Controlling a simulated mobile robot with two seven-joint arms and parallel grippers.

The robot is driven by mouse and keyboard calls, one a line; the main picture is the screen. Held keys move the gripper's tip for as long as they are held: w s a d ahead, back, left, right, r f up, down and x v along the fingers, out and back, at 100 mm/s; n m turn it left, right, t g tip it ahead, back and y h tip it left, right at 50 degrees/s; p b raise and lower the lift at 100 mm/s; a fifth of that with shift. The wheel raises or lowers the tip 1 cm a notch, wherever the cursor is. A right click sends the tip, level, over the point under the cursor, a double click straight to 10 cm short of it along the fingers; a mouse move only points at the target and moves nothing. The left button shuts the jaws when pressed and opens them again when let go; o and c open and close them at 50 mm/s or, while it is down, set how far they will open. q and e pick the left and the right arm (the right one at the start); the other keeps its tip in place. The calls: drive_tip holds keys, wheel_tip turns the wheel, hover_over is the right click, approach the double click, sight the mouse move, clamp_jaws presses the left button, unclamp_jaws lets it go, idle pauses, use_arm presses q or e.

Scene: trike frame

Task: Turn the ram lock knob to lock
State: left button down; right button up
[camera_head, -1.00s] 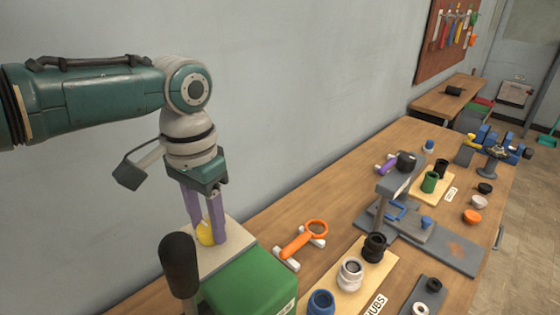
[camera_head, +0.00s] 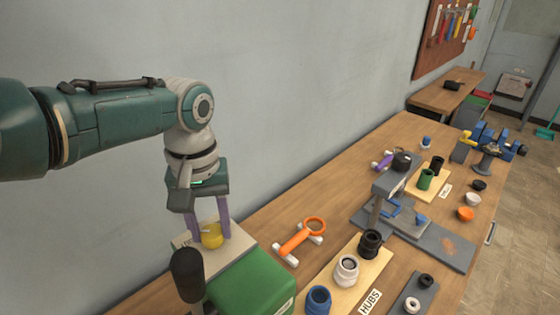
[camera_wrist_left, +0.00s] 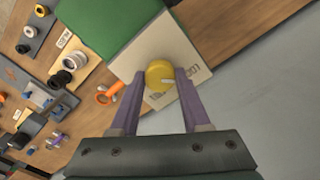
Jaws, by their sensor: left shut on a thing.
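The ram lock knob is a round yellow knob (camera_head: 211,236) on a pale lettered plate (camera_head: 188,240) beside a green block-shaped machine (camera_head: 250,284). In the left wrist view the knob (camera_wrist_left: 159,74) shows a pale pointer mark on its lower right. My left gripper (camera_head: 218,232) comes down over the knob from above, with one purple finger on each side. It is shut on the knob. In the left wrist view its fingertips (camera_wrist_left: 160,82) flank the knob's lower part. My right gripper is in neither current view.
A black-gripped lever (camera_head: 187,275) stands upright just in front of the plate. An orange ring-ended tool (camera_head: 300,237) lies on white rests to the right. A hubs board (camera_head: 345,290) and a grey press (camera_head: 390,190) stand farther right. The wall is close behind.

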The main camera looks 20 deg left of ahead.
sight(211, 231)
use_arm(q)
drive_tip(key=shift+n, duration=0.3)
drive_tip(key=shift+c, duration=1.9)
unclamp_jaws()
drive_tip(key=shift+r, duration=0.15)
wheel_tip(211, 231, up, 6)
drive_tip(key=shift+f+p, duration=0.25)
drive_tip(key=shift+p, duration=1)
wheel_tip(211, 231, up, 4)
drive_tip(key=shift+r, duration=0.1)
